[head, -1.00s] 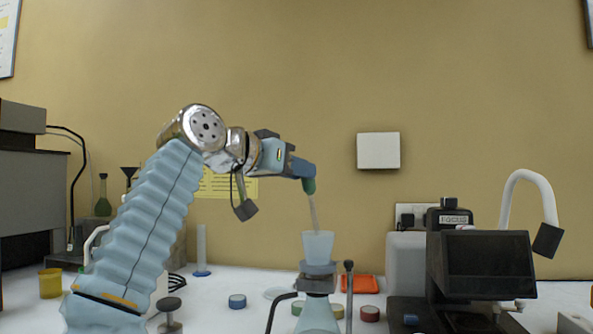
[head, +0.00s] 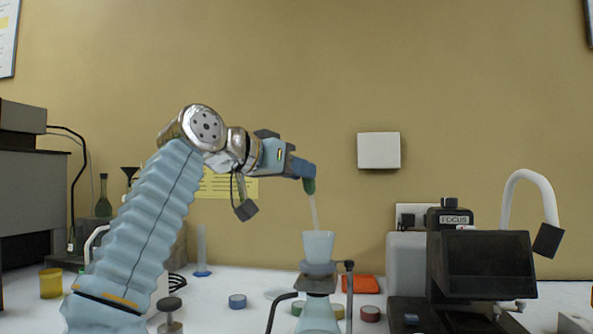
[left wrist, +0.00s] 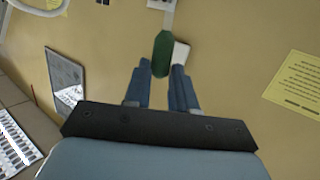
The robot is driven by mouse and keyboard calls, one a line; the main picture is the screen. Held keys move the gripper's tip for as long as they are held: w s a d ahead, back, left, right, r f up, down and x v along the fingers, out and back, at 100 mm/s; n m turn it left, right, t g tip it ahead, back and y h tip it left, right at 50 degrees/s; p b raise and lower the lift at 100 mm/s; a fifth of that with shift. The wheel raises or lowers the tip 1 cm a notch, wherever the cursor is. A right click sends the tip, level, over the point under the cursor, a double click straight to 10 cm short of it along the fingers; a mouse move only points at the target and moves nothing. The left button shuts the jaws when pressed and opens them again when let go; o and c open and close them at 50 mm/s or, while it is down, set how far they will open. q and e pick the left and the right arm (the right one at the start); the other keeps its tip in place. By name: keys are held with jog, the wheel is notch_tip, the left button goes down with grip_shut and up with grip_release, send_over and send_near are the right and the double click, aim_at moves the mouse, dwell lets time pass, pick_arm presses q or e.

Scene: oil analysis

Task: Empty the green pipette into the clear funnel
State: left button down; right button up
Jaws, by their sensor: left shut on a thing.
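My left gripper (head: 307,170) is shut on the green pipette (head: 309,187) and holds it above the clear funnel (head: 318,246). The pipette's pale stem points down, slightly tilted, with its lower end at or just above the funnel's mouth; I cannot tell whether it reaches inside. In the left wrist view the green bulb (left wrist: 162,56) shows at the fingertips, with the stem running away from it. The funnel stands upright on a flask (head: 318,316). Any liquid inside the pipette or funnel is too small to tell. My right gripper is out of view.
A dark instrument with a screen (head: 485,265) stands right of the funnel. An orange-red tray (head: 366,284) lies behind the flask. Several coloured lids, one blue (head: 237,301), lie around it. A clear cylinder (head: 202,250) stands at the back left. A yellow cup (head: 51,283) is far left.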

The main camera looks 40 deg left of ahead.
pick_arm(q)
notch_tip(320, 180, up, 3)
jog(key=p, duration=0.2)
jog(key=shift+p, duration=0.3)
jog(key=c, duration=1.5)
grip_release()
jog(key=shift+c, duration=0.9)
